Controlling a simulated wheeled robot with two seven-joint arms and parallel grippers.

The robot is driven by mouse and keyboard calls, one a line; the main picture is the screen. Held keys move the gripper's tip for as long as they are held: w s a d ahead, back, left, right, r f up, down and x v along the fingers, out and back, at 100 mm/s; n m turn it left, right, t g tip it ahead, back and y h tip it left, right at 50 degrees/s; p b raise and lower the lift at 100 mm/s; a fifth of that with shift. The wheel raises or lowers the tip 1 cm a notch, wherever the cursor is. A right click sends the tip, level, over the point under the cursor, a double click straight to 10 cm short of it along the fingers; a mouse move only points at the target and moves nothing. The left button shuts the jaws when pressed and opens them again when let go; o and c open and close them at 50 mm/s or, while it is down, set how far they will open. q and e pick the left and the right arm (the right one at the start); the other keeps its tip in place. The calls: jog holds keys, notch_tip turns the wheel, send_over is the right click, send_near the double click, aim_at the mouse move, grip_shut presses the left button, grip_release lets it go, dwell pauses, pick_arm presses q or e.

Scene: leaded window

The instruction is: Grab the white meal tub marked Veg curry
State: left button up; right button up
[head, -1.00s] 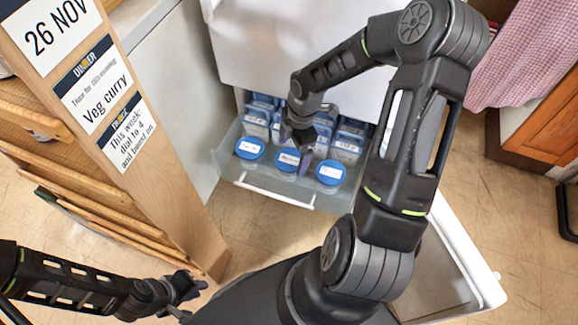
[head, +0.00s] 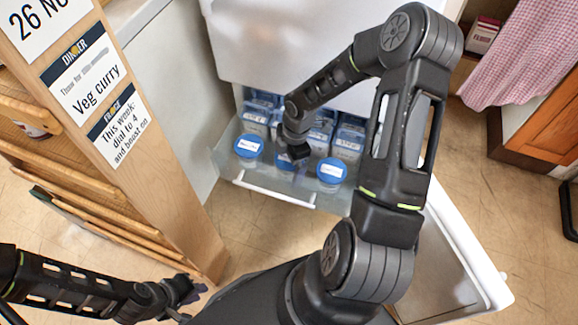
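Several tubs with blue lids and white labels stand in a pulled-out clear drawer (head: 330,200). The front row has a left tub (head: 248,147), a right tub (head: 331,172) and a middle tub (head: 284,164), mostly hidden by my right gripper. The label print is too small to read, so I cannot tell which is Veg curry. My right gripper (head: 294,156) points down at the middle tub; its fingers are hidden, and I cannot tell whether it touches. My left gripper (head: 190,291) is low at the left, away from the drawer, its finger gap unclear.
A wooden rack (head: 150,190) stands at the left with a card (head: 86,85) reading "Veg curry". Blue-and-white boxes (head: 348,142) fill the drawer behind the front tubs. An open white door (head: 470,255) lies right of my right arm. The floor between rack and drawer is clear.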

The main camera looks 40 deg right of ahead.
jog(key=shift+f, duration=0.25)
dwell(0.4)
jog(key=shift+r, duration=0.1)
jog(key=c, duration=1.8)
